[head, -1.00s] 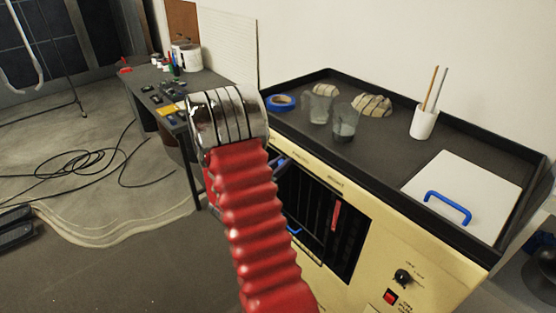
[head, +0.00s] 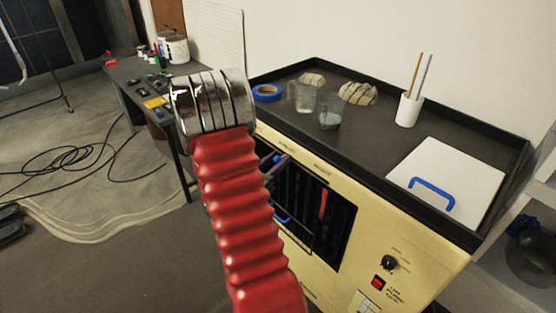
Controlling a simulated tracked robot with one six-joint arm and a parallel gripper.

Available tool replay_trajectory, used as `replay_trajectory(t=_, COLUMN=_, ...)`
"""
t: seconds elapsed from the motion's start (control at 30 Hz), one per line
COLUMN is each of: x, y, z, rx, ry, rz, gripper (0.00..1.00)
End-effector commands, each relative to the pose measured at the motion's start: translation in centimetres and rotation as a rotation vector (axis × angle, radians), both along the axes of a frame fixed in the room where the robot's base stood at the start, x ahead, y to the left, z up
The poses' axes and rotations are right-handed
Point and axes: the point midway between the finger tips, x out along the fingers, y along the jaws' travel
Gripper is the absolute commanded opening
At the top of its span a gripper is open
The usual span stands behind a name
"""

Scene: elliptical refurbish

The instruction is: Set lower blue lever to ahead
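The cream console (head: 340,165) has a dark slotted panel (head: 306,205) in its front. A small blue lever end (head: 283,219) shows low at the panel's left edge, just beside my red arm. Another blue piece (head: 277,159) with a grey-purple bar shows higher up, partly behind my arm. A red lever (head: 323,205) stands in a slot further right. My red ribbed arm and its metal cuff cover the panel's left side. My gripper is hidden behind the arm, and I cannot tell whether it touches a lever.
The console top holds blue tape (head: 267,93), two glass beakers (head: 330,117), striped stones (head: 357,93), a white pen cup (head: 408,110) and a white lid with a blue handle (head: 432,193). A cluttered side table (head: 133,92) stands left. Cables (head: 63,163) lie on the floor.

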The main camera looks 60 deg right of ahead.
Motion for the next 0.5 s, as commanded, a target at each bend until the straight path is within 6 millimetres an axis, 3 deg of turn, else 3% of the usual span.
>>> replay_trajectory(t=0.5, x=0.19, y=0.86, z=0.01, rx=-0.001, ry=0.0, rz=0.002, gripper=0.4)
